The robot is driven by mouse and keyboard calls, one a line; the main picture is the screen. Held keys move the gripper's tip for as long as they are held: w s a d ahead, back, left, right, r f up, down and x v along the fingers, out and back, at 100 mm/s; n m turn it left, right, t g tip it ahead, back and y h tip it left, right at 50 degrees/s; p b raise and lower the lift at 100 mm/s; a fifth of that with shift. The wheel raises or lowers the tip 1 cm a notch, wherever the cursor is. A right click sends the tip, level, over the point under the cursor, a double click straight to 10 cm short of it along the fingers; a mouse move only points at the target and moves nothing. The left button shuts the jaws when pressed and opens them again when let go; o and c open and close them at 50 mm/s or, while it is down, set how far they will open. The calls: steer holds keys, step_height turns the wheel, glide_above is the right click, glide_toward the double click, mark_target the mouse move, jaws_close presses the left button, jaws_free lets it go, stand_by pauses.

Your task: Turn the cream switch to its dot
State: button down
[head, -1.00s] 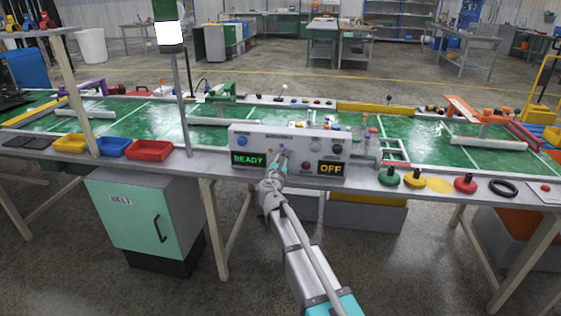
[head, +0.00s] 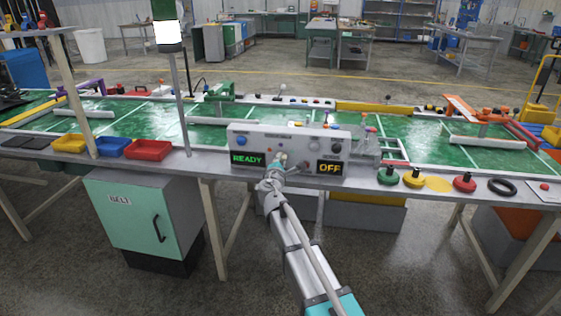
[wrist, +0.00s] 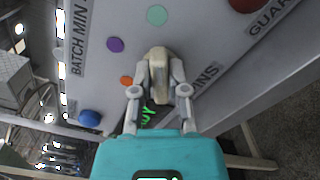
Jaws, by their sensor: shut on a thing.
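The cream switch (wrist: 157,62) is a pale elongated knob on the grey panel face, in the middle of the wrist view. My gripper (wrist: 160,78) is shut on it, one finger on each side. Around the switch are a mint dot (wrist: 157,15) beyond its far end, a purple dot (wrist: 115,44) to the upper left and an orange dot (wrist: 126,80) to the left, partly beside my finger. The far end of the switch lies toward the mint dot, with a gap. In the head view, my gripper (head: 280,163) is at the panel's front, hiding the switch.
The control panel (head: 262,141) stands on the bench's front edge, with a green READY display (head: 248,159) and a yellow OFF display (head: 330,168). A blue knob (wrist: 89,118) and a red button (wrist: 244,4) flank the switch. Coloured trays (head: 150,150) lie left.

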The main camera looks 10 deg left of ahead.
stand_by(0.4)
steer(key=c, duration=0.6)
jaws_free()
steer(key=shift+c, duration=0.2)
steer(key=shift+s, duration=0.1)
steer(key=s, duration=1.1)
steer(key=shift+s+d, duration=0.4)
steer(key=shift+d, duration=0.1)
